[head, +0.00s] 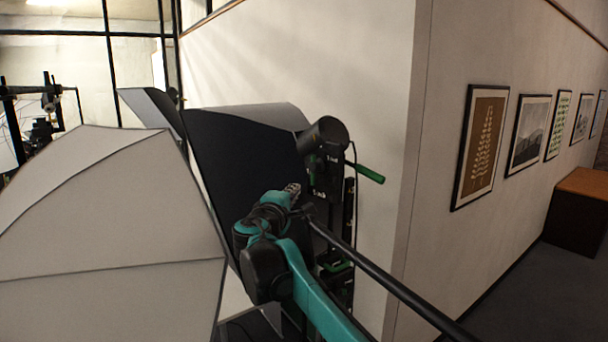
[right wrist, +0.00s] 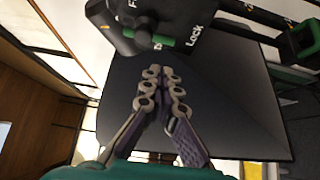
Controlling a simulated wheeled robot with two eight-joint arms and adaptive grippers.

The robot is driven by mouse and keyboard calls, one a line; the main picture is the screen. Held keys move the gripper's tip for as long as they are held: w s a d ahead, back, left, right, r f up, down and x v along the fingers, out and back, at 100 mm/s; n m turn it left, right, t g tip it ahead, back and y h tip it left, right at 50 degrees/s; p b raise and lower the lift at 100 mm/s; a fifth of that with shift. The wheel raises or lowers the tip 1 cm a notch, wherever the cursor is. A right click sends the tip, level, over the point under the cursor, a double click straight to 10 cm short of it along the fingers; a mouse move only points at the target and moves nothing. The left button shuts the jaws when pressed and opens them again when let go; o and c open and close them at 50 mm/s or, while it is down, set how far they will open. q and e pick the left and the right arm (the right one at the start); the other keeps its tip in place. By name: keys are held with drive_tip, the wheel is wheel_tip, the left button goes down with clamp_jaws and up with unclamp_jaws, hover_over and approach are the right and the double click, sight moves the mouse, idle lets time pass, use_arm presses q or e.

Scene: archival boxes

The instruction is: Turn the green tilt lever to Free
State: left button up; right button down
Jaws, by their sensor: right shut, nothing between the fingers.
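A green lever (head: 366,173) sticks out to the right of a black stand-mounted lamp or head (head: 325,150) in the head view. In the right wrist view a short green lever (right wrist: 152,38) lies on the black housing, beside the white word LOCK and a partly hidden label starting with F. I cannot tell for sure that both views show the same lever. My right gripper (head: 293,188) is shut and empty, left of the housing; its fingertips also show in the right wrist view (right wrist: 162,72), just below the lever and apart from it. My left gripper is not in view.
A large pale softbox (head: 110,220) fills the left foreground. A dark panel (head: 235,150) stands behind my right gripper. A black rod (head: 390,283) crosses at lower right. A wall corner with framed pictures (head: 485,140) stands right of the stand.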

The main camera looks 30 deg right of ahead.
drive_tip(key=p, duration=0.3)
approach(305, 180)
wheel_tip(305, 180, up, 3)
drive_tip(key=d, duration=0.3)
drive_tip(key=shift+w+d+f, duration=0.15)
drive_tip(key=shift+w, duration=0.25)
drive_tip(key=shift+w+d+f, duration=0.1)
drive_tip(key=shift+w+d, duration=0.05)
drive_tip(key=shift+w, duration=0.25)
drive_tip(key=shift+s, duration=0.15)
